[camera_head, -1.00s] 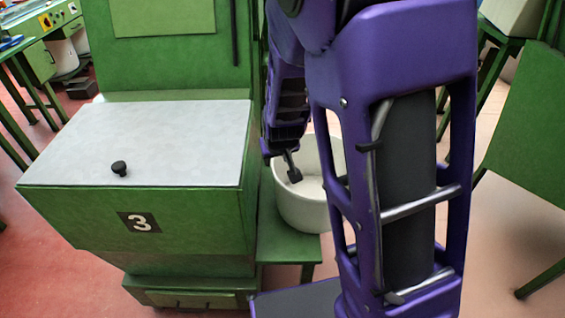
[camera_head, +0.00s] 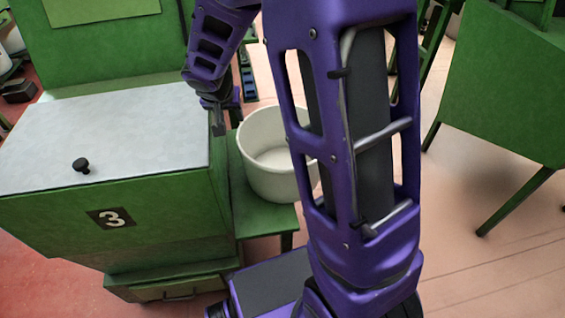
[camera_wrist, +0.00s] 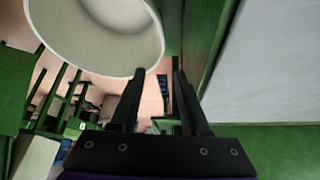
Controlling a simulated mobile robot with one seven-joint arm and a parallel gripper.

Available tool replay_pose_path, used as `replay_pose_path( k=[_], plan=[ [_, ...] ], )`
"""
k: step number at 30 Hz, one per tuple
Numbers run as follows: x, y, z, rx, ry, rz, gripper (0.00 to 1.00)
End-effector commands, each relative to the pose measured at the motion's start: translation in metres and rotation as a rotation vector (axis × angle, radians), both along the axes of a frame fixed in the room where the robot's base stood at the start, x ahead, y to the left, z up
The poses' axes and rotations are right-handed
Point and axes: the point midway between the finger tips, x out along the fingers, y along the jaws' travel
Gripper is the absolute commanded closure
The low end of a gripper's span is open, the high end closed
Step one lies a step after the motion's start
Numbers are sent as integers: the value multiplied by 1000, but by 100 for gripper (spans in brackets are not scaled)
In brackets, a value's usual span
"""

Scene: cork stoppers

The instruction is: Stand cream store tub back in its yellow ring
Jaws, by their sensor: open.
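The cream tub (camera_head: 270,160) stands upright on a low green shelf beside the green cabinet, its open top up and its inside apparently empty. My arm hides part of its right side. My gripper (camera_head: 218,128) is at the tub's left rim, between the tub and the cabinet. In the wrist view, my gripper (camera_wrist: 160,73) is open with nothing between its fingers. The tub (camera_wrist: 95,28) fills the upper left there, its rim close to the left fingertip; I cannot tell if they touch. No yellow ring shows in either view.
The green cabinet (camera_head: 150,225), marked 3, has a pale lid (camera_head: 110,130) with a black knob (camera_head: 81,165), close to my gripper's left. The green shelf (camera_head: 265,221) has a little bare room in front of the tub. A green table (camera_head: 505,90) stands at the right.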

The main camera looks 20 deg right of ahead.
Motion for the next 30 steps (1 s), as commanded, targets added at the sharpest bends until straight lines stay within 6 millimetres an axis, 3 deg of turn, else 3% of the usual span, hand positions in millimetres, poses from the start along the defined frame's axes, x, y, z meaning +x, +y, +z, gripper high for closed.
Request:
replay_pose_path(
  k=[12, 23, 30],
  plan=[
    [38, -17, -77, 0, 4, -1, 54],
    [54, -23, -105, 0, 2, -1, 54],
    [71, -30, -138, 0, 3, -2, 54]
  ],
)
